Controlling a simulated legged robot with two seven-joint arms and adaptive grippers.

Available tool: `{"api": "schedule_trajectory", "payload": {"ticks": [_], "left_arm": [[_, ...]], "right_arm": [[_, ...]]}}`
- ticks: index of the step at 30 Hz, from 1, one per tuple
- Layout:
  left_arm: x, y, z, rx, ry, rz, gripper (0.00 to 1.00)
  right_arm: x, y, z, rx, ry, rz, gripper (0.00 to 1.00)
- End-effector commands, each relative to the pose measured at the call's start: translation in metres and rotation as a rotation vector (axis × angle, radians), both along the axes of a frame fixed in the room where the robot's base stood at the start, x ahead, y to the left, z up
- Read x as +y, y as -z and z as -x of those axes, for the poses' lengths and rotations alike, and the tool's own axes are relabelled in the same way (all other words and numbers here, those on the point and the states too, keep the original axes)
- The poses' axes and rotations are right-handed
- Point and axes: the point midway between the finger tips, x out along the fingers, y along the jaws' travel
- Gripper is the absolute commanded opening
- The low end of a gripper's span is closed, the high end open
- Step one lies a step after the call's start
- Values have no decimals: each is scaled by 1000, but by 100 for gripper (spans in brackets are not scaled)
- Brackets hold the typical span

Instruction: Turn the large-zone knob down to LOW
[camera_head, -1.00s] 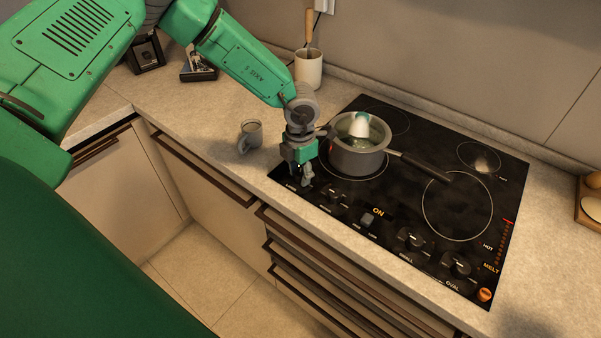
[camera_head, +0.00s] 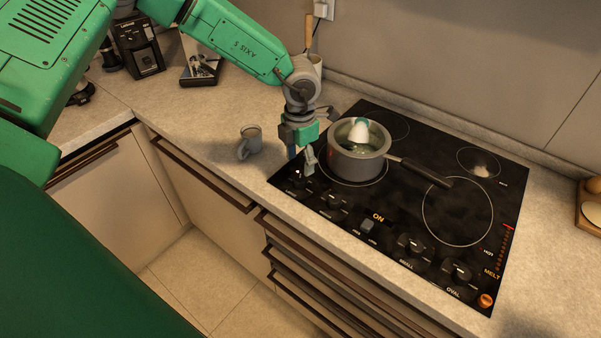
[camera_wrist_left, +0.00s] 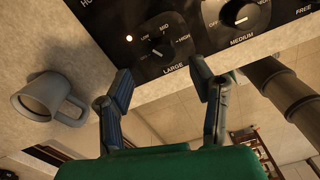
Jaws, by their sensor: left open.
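The large-zone knob (camera_wrist_left: 160,48) is a dark round knob on the black panel, with LOW, MID and HIGH printed around it and LARGE below. Its pointer direction is too small to tell. In the head view the knob (camera_head: 298,184) is at the panel's near left corner, partly dark. My left gripper (camera_head: 301,162) is over that corner, pointing down. In the wrist view the left gripper (camera_wrist_left: 162,74) is open and empty, its two fingers spread below the knob in the picture and apart from it. My right gripper is not in view.
The medium knob (camera_wrist_left: 238,13) is beside the large one. A grey pot (camera_head: 357,162) with a long handle stands on the burner close to my left gripper. A grey mug (camera_head: 251,140) is left of the cooktop. A small light (camera_wrist_left: 129,38) glows near LOW.

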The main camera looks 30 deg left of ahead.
Motion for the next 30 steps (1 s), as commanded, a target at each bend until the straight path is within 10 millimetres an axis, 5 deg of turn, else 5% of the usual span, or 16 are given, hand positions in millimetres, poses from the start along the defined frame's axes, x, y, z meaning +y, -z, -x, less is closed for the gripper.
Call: {"api": "schedule_trajectory", "payload": {"ticks": [10, 30], "left_arm": [[1, -52, -2, -2, -1, 2, 49], [1, -55, -1, 0, 0, 1, 49]], "right_arm": [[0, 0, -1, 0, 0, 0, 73], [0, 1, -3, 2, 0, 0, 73]]}}
